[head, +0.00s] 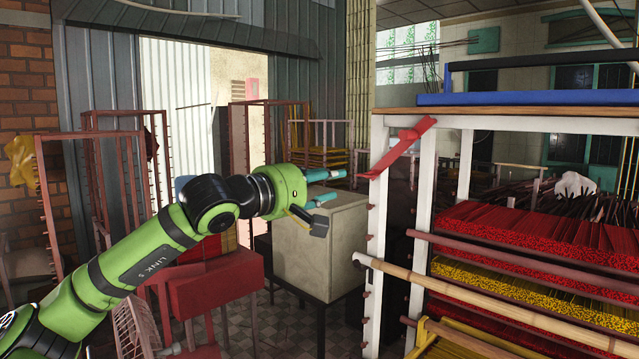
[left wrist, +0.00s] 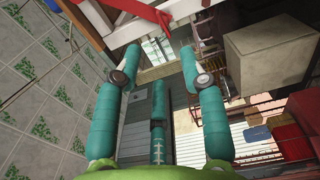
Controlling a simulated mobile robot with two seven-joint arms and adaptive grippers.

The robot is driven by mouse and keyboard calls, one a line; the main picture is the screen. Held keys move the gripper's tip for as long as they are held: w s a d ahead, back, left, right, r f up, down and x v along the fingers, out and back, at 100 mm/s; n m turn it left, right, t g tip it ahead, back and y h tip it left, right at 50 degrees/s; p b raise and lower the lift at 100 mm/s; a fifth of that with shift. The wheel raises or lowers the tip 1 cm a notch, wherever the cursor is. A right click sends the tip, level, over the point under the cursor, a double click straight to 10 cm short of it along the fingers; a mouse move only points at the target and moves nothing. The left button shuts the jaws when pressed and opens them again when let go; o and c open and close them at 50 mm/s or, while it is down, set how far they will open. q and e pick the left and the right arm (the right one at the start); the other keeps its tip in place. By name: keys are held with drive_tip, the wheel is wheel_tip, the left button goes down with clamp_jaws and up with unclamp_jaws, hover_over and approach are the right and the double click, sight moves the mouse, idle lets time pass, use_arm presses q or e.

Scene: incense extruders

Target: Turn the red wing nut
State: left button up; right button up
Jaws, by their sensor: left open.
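The red wing nut (head: 403,147) is a long, flat red piece set slantwise against the white post of the rack at right of centre in the head view. In the left wrist view a part of it (left wrist: 140,11) shows at the top edge, cut off by the frame. My left gripper (head: 333,188) has teal fingers and points right, to the left of the wing nut and a little lower, apart from it. In the left wrist view my left gripper (left wrist: 160,68) is open, its fingers spread with nothing between them. My right gripper is not in view.
The white-posted rack (head: 427,180) at right holds red and yellow incense sticks (head: 540,240) and bamboo poles (head: 500,303). A beige cabinet (head: 318,250) stands behind and below my left gripper. A red-brown rack (head: 95,220) stands at left, behind my arm.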

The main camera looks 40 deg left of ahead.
use_arm(q)
drive_tip(key=shift+s, duration=0.65)
drive_tip(key=shift+w+d+f, duration=0.1)
